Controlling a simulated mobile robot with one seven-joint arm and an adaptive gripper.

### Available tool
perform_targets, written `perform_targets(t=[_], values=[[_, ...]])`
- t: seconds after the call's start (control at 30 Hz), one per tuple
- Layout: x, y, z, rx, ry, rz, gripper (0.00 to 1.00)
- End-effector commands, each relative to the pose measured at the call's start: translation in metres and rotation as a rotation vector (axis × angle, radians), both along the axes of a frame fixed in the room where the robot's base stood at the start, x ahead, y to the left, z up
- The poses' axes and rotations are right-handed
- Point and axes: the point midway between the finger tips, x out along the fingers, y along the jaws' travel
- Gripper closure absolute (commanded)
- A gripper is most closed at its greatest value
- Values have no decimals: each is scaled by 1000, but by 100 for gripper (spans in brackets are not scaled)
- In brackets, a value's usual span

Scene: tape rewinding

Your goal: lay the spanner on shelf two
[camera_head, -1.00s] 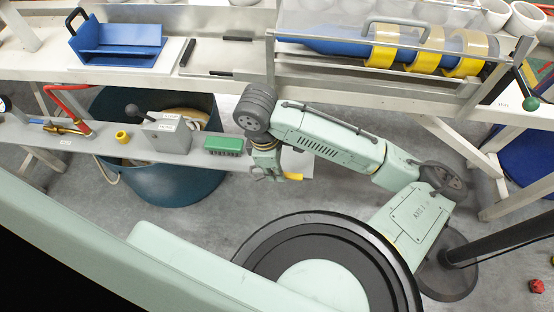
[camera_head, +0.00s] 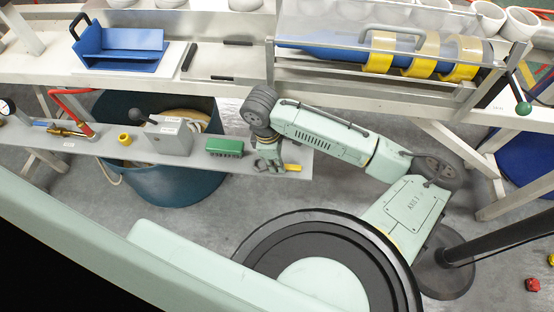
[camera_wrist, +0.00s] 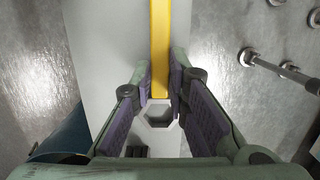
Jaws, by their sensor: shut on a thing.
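The spanner has a yellow handle (camera_head: 292,168), and in the wrist view this handle (camera_wrist: 160,45) runs up from between the fingers. A grey hexagon-shaped end shows just below the yellow part there. My gripper (camera_head: 268,165) is shut on the spanner, and its purple-padded fingers (camera_wrist: 160,90) lie along both sides of it. In the head view the spanner is over the right end of the long grey shelf (camera_head: 190,175). The pale shelf surface (camera_wrist: 95,50) lies below it in the wrist view. I cannot tell whether the spanner touches the shelf.
A green block (camera_head: 224,147) sits on the shelf just left of my gripper. Further left are a grey box with a lever (camera_head: 172,137) and a yellow ring (camera_head: 125,139). A teal tub (camera_head: 165,185) stands below. The bench (camera_head: 215,88) rises behind.

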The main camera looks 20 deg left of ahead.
Motion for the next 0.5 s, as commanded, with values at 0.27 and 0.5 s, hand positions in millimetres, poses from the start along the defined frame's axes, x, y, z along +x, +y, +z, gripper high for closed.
perform_targets(t=[0.27,0.5], values=[[0,0,-2,0,1,0,71],[0,0,-2,0,0,0,65]])
